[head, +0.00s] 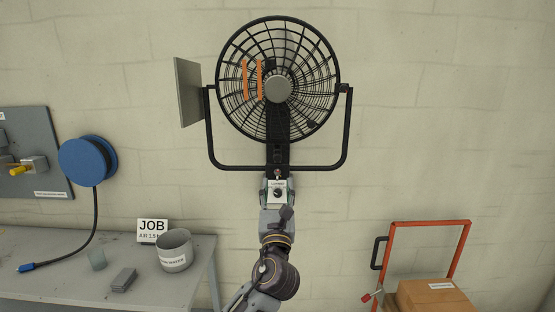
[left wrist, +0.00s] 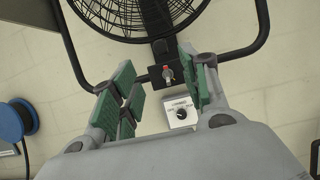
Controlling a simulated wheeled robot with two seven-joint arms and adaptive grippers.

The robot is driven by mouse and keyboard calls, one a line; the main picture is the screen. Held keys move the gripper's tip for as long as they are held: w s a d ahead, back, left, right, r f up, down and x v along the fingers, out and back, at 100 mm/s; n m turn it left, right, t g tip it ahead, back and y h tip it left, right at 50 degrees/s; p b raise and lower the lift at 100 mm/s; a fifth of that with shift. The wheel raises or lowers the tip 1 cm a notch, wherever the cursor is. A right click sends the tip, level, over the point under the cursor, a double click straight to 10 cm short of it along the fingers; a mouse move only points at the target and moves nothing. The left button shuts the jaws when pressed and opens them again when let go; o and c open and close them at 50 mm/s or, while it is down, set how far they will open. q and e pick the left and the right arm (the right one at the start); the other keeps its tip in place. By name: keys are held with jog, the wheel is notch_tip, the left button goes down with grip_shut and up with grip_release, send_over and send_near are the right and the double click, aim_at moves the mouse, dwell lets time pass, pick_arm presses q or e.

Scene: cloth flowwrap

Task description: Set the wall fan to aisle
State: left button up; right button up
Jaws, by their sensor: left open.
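The wall fan (head: 245,118) hangs on the wall in a black U-shaped bracket (head: 349,130), with a round black cage, a grey hub and orange ribbons on its front. A small red-tipped pin (left wrist: 167,74) stands on the bracket's mounting plate in the left wrist view. Below it is a white control box (head: 277,184) with a dark round knob; it also shows in the left wrist view (left wrist: 174,104). The box's lettering is too small to read. My left gripper (head: 278,181) is open, its green-padded fingers on either side of the pin and box in the picture. I cannot tell any contact. My right gripper is not in view.
A grey flat panel (head: 187,92) stands left of the fan. A blue hose reel (head: 87,160) hangs above. A red cart (head: 430,224) with boxes stands right.

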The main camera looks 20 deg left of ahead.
aim_at(278, 159)
pick_arm(q)
jog(key=shift+w, duration=0.1)
jog(key=p+x, duration=0.1)
jog(key=x, duration=1.1)
jog(key=shift+p, duration=0.4)
jog(key=shift+w+a+r, duration=0.1)
jog(key=shift+w+r, duration=0.15)
jog(key=shift+w, duration=0.2)
jog(key=shift+w+a, duration=0.1)
jog(key=shift+w, duration=0.1)
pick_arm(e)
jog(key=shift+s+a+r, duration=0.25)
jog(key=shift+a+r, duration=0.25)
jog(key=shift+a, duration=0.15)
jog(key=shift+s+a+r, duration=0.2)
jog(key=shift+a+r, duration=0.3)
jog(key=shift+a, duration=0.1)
pick_arm(q)
jog(key=c, duration=0.9)
grip_shut()
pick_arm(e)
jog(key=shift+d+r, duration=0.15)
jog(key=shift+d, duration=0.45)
